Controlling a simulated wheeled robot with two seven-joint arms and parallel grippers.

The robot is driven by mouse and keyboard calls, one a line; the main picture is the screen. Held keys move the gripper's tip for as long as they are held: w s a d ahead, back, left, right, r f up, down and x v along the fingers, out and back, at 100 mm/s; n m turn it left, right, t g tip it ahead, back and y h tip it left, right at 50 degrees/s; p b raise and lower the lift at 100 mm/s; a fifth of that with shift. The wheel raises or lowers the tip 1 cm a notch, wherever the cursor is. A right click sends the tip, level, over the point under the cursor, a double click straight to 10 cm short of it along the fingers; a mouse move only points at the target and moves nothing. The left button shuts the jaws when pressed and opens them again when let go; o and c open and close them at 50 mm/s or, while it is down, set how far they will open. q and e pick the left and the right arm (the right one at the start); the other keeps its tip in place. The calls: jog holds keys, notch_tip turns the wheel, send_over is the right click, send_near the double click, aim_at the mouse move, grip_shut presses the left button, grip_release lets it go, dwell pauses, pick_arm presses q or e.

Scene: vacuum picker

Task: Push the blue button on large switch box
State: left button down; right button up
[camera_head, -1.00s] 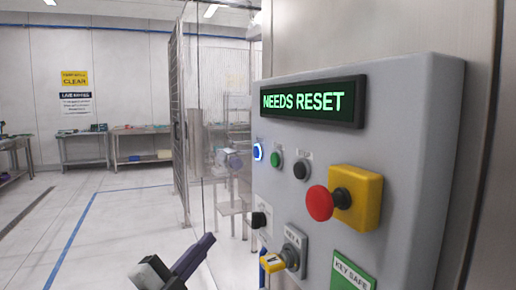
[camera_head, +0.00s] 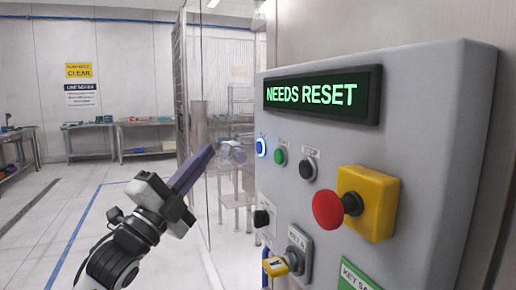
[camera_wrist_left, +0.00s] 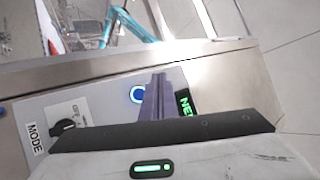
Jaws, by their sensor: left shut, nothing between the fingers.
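The large grey switch box (camera_head: 430,120) fills the right of the head view. Its display (camera_head: 322,95) reads NEEDS RESET in green. The blue button (camera_head: 261,147), with a lit ring, sits at the box's left edge below the display. It also shows in the left wrist view (camera_wrist_left: 138,94), just left of my fingers. My left gripper (camera_head: 212,150) is shut and empty, its purple-grey fingers pointing up and right toward the blue button, apart from it in the head view. In the wrist view the fingers (camera_wrist_left: 155,98) overlap the panel beside the button; contact cannot be told. My right gripper is not in view.
A green button (camera_head: 280,157) and a black button (camera_head: 308,168) sit right of the blue one. A red emergency knob (camera_head: 328,209) sticks out on a yellow block. Below are a black selector (camera_head: 262,218) and a yellow key (camera_head: 277,266). Clear panels stand behind my gripper.

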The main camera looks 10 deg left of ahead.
aim_at(260, 148)
pick_arm(q)
jog(key=w+d, duration=0.4)
jog(key=d, duration=0.2)
jog(key=shift+w+d, duration=0.2)
jog(key=shift+d, duration=0.1)
jog(key=shift+w+d, duration=0.1)
dwell(1.8)
jog(key=shift+w+d, duration=0.15)
jog(key=shift+d, duration=0.1)
jog(key=shift+w+d, duration=0.2)
jog(key=shift+d, duration=0.05)
dwell(0.7)
jog(key=shift+s+a, duration=0.45)
jog(key=shift+a, duration=0.15)
dwell(0.3)
